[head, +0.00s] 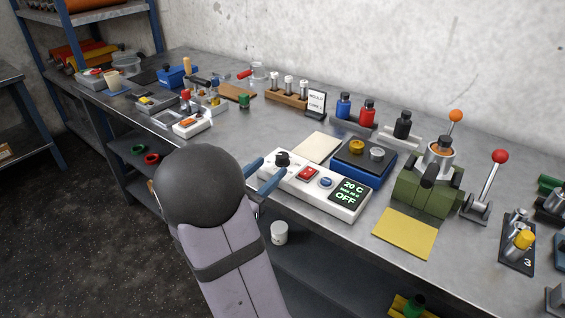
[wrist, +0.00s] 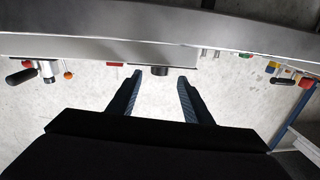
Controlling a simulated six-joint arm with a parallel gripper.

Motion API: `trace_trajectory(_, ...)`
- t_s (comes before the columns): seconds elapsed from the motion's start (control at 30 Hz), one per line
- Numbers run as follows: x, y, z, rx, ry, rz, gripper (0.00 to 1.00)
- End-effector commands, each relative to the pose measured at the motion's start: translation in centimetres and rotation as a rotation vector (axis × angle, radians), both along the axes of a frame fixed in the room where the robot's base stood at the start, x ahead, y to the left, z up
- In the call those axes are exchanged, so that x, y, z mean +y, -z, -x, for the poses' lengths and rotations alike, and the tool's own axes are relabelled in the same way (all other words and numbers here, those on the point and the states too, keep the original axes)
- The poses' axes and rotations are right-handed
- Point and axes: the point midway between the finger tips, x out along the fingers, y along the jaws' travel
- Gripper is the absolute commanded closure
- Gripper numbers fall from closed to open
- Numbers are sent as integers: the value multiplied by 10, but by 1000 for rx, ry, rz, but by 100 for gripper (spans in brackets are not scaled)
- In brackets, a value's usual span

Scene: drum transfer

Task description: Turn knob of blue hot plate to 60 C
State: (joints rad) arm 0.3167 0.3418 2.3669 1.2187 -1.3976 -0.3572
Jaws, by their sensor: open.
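The blue hot plate (head: 366,176) stands on the bench with a dark top carrying a brass and a steel round piece. In front of it is a long white control box (head: 337,206) with a black knob (head: 283,159), a red switch (head: 307,174), a small blue button or dial (head: 326,182) and a display (head: 349,193) reading 20 C and OFF. My gripper (head: 273,168) is open at the box's left end, its blue fingers either side of the black knob's line. In the wrist view, the knob (wrist: 160,70) lies centred just beyond the fingertips (wrist: 160,76), apparently not gripped.
A green machine (head: 420,192) with an orange-ball lever and a red-ball lever (head: 500,157) stand right of the hot plate. A yellow sheet (head: 404,233) lies near the front edge. Bottles (head: 367,113) stand behind. A white box with a red-topped piece (head: 192,125) sits to the left.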

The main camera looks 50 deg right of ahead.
Motion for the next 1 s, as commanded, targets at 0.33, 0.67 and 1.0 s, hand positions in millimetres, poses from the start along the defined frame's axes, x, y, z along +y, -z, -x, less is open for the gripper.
trace_trajectory(0.33, -8, -1, 1, 10, 2, 16, 55)
trace_trajectory(0.67, -48, -1, -1, 9, 4, 16, 55)
trace_trajectory(1.0, -73, 0, -4, 9, -1, 14, 55)
